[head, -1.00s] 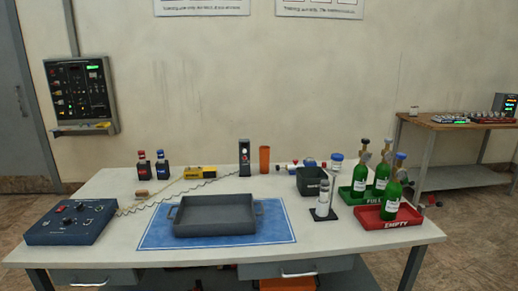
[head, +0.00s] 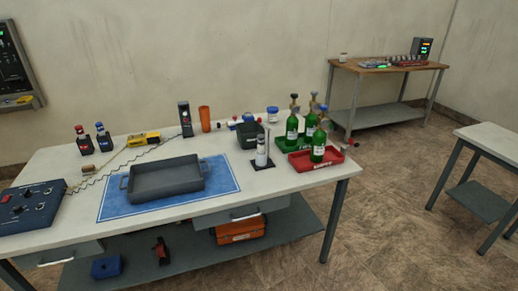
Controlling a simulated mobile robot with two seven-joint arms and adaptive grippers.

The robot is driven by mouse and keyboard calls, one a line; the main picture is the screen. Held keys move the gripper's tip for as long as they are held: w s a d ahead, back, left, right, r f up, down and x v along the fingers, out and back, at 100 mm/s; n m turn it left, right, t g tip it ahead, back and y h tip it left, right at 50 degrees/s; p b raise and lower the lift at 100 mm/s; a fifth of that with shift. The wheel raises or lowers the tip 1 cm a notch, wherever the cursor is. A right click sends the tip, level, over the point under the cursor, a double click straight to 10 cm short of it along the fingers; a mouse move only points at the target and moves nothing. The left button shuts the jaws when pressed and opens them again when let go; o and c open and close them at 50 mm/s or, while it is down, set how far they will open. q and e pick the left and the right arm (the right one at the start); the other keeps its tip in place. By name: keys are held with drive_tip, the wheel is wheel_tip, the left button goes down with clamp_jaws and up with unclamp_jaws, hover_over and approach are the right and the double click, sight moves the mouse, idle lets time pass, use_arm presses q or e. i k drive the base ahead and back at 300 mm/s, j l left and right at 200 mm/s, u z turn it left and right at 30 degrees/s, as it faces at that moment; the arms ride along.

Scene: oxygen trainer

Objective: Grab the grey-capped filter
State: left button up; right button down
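A small clear and white cylinder (head: 262,152) with a greyish top stands upright on a dark stand plate (head: 258,165), near the right end of the main table. It may be a filter, but it is too small to tell. A small pale jar with a grey-looking top (head: 344,57) stands on the wooden table at the back; I cannot tell if it is the grey-capped filter. Neither of my grippers is in view.
The main table (head: 290,186) holds a grey tray (head: 165,181) on a blue mat (head: 225,181), a dark bin (head: 248,135), green bottles (head: 292,127) and a red tray (head: 301,162). A wooden table (head: 375,68) and another table (head: 495,140) stand right, with clear floor (head: 400,180) between.

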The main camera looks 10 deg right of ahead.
sight(261, 138)
drive_tip(key=i+j, duration=0.5)
drive_tip(key=i+j+z, duration=0.25)
drive_tip(key=j+z, duration=0.3)
drive_tip(key=i+j+z, duration=0.1)
drive_tip(key=j+z, duration=0.15)
